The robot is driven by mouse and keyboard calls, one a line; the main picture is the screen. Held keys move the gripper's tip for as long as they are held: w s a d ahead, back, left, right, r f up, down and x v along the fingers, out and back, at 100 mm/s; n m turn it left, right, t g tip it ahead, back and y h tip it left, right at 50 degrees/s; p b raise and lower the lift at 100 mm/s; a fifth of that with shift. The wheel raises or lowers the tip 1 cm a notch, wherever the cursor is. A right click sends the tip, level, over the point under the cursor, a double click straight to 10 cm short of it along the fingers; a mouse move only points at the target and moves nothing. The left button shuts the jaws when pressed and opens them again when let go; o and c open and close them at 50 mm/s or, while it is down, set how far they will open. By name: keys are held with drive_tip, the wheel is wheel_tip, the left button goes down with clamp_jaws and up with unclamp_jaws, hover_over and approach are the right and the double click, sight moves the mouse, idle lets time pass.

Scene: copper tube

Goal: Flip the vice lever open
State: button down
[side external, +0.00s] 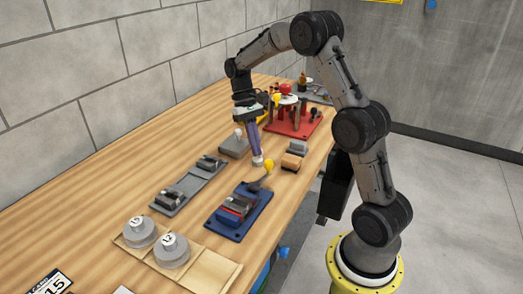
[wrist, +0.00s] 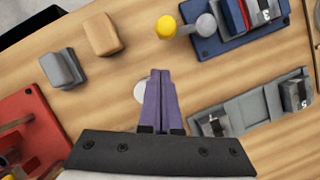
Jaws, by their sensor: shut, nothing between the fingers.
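The vice (side external: 238,210) has a blue base and stands near the front edge of the bench. Its lever (side external: 262,179) ends in a yellow knob and leans up toward the back right. In the wrist view the yellow knob (wrist: 166,27) is at the top centre, and part of the blue base (wrist: 218,42) shows to its right. My gripper (side external: 257,161) has purple fingers pointing down, just left of the knob in the side view. In the wrist view my gripper (wrist: 160,73) is shut and empty, with a visible gap between its tips and the knob.
A grey plate with clamps (side external: 187,186) lies left of the vice. A grey block (side external: 298,147) and a wooden block (side external: 291,162) sit behind it. A red-based fixture (side external: 299,125) stands further back. Round weights (side external: 171,250) rest on a wooden tray (side external: 215,268) in front.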

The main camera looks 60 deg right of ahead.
drive_tip(key=shift+s+a+r, duration=0.1)
drive_tip(key=shift+s+a, duration=0.25)
drive_tip(key=shift+s, duration=0.35)
drive_tip(key=shift+s+a, duration=0.35)
drive_tip(key=shift+s, duration=0.3)
